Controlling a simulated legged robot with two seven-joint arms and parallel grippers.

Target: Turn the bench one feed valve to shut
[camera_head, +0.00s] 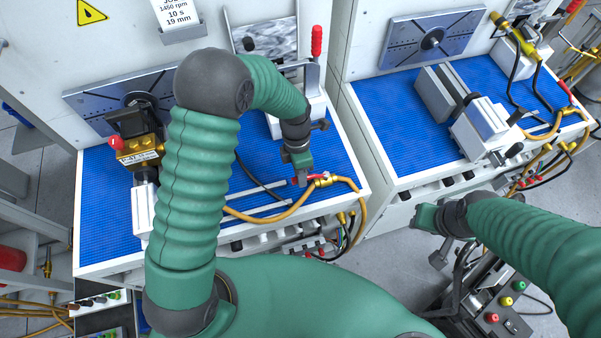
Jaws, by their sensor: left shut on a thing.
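The feed valve (323,181) is a small brass fitting with a red lever. It sits in the yellow hose line near the front right corner of the left blue-topped bench (101,205). My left gripper (301,176) points down at the valve from above and is shut on the red lever, just left of the brass body. The fingers hide part of the lever, so its exact angle is hard to tell. My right gripper (425,217) is in front of the right bench, away from the valve; its jaw opening is too unclear to tell.
A clamp with a red handle (316,42) stands behind my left gripper. A brass and black unit (138,150) is at the bench's left. The right bench (398,130) holds a grey vise (484,128). A control box with coloured buttons (497,310) is below right.

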